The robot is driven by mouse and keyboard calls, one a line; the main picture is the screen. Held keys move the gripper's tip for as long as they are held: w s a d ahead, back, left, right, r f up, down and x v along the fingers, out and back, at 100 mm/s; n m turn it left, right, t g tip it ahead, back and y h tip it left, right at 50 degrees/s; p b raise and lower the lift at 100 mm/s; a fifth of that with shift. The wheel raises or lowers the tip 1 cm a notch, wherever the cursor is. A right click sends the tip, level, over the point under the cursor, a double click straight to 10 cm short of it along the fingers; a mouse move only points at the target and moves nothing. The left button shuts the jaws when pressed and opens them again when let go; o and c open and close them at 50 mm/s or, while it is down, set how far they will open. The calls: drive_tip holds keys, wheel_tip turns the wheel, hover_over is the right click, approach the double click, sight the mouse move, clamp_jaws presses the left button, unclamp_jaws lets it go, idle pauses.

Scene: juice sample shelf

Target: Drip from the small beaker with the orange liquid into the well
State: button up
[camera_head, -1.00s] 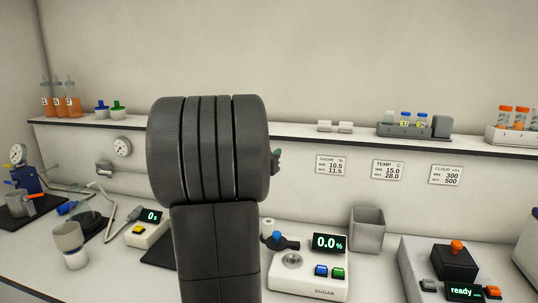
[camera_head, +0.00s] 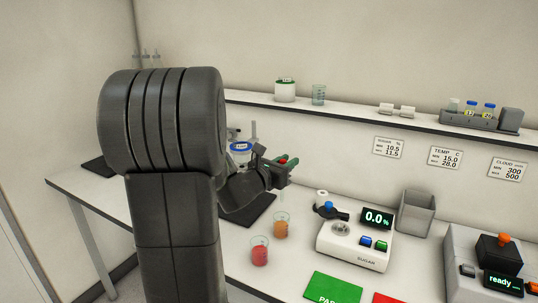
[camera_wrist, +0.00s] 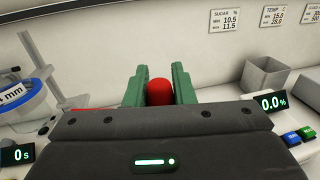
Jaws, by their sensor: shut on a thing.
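My gripper (camera_head: 284,161) has green fingers and is shut on a red rounded thing, which looks like a dropper bulb. The red bulb (camera_wrist: 159,92) shows between the fingers in the wrist view; its lower part is hidden. In the head view the gripper is above the bench, behind and above the small beaker with orange liquid (camera_head: 281,227). That beaker stands upright on the bench beside a beaker with red liquid (camera_head: 260,252). The sugar meter (camera_head: 352,249) stands to their right, with its round well (camera_head: 341,229) on top. Its display reads 0.0 %.
A black lever with a blue knob (camera_head: 328,208) sits at the meter's back left. A grey open bin (camera_head: 416,214) stands behind it to the right. A green card (camera_head: 333,288) lies in front. A shelf (camera_head: 360,119) runs along the wall.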

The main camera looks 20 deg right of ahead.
wheel_tip(320, 180, down, 11)
drive_tip(key=b, duration=1)
idle(0.3)
clamp_jaws()
idle(0.6)
idle(0.4)
unclamp_jaws()
idle(0.7)
